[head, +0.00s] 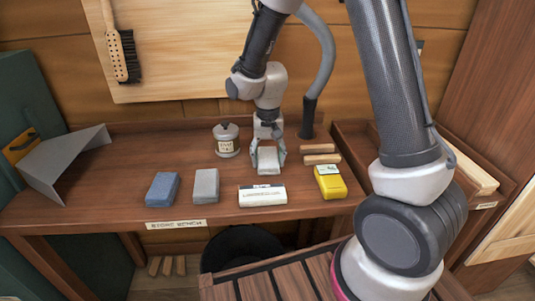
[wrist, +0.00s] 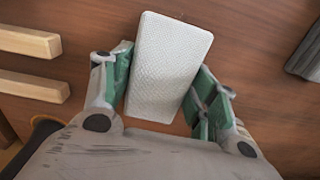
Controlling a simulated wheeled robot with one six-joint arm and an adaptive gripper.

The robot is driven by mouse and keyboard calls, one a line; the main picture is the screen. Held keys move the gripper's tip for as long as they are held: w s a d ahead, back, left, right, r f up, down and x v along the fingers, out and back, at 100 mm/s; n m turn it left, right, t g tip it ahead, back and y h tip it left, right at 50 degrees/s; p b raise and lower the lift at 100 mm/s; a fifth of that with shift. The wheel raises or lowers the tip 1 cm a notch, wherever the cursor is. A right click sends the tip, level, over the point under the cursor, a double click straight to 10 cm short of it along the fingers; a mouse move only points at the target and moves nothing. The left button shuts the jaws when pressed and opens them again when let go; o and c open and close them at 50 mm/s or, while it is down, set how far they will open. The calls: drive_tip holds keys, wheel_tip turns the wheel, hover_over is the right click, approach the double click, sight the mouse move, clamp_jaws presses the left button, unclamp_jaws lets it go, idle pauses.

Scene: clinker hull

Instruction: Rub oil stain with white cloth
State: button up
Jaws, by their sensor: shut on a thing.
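My gripper (head: 268,152) points down over the bench toward its back. It is shut on a white textured block-like piece (wrist: 168,66), which looks like the folded white cloth. Its green-padded fingers stand on either long side of the cloth in the wrist view. In the head view the cloth (head: 268,168) sits between the fingertips at or just above the bench top; I cannot tell whether it touches. I can make out no oil stain in either view.
Two wooden sticks (head: 321,154) lie right of my gripper. A grey bent sheet (head: 62,163) stands left.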

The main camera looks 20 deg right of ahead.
sight(267, 148)
drive_tip(key=shift+s+a, duration=0.2)
drive_tip(key=shift+s, duration=0.85)
drive_tip(key=shift+s+a, duration=0.2)
drive_tip(key=shift+s, duration=0.8)
drive_tip(key=shift+s+a, duration=0.2)
drive_tip(key=shift+s, duration=0.85)
drive_tip(key=shift+s+f, duration=0.1)
drive_tip(key=shift+f, duration=0.05)
drive_tip(key=shift+c, duration=0.4)
drive_tip(key=shift+w+d, duration=0.35)
drive_tip(key=shift+w, duration=1.4)
drive_tip(key=shift+w+d, duration=0.3)
drive_tip(key=shift+w, duration=1.5)
drive_tip(key=shift+w+d, duration=0.35)
drive_tip(key=shift+w, duration=1.4)
drive_tip(key=shift+r, duration=3.05)
drive_tip(key=shift+r, duration=0.1)
